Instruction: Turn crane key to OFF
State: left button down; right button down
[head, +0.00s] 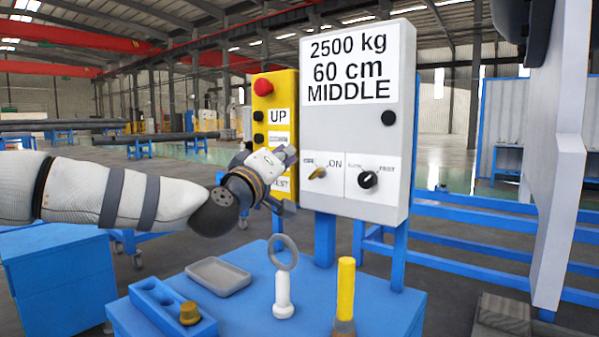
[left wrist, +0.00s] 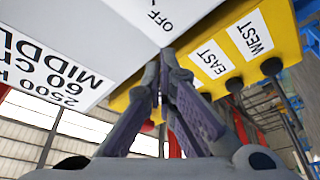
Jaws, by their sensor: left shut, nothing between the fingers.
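A grey control box (head: 345,125) stands on blue posts and carries the brass-coloured crane key (head: 317,173) at its lower left. The key sits under an ON label, with a smaller label to its left; its exact setting is too small to read. My left gripper (head: 288,157) is beside the box's left edge, left of the key, with nothing held. In the left wrist view, the fingertips (left wrist: 166,52) meet just below the OFF label (left wrist: 162,14). The key does not show there. My right gripper is not in view.
A black knob (head: 367,180) is right of the key. A yellow button box (head: 275,125) with a red button stands behind my gripper. Below, a blue table (head: 245,318) holds a grey tray (head: 218,276), a ring (head: 283,252) on a white post and a yellow cylinder (head: 346,290).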

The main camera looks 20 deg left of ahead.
aim_at(317, 174)
pick_arm(q)
jog(key=shift+d+f, duration=1.3)
jog(key=shift+d, duration=0.1)
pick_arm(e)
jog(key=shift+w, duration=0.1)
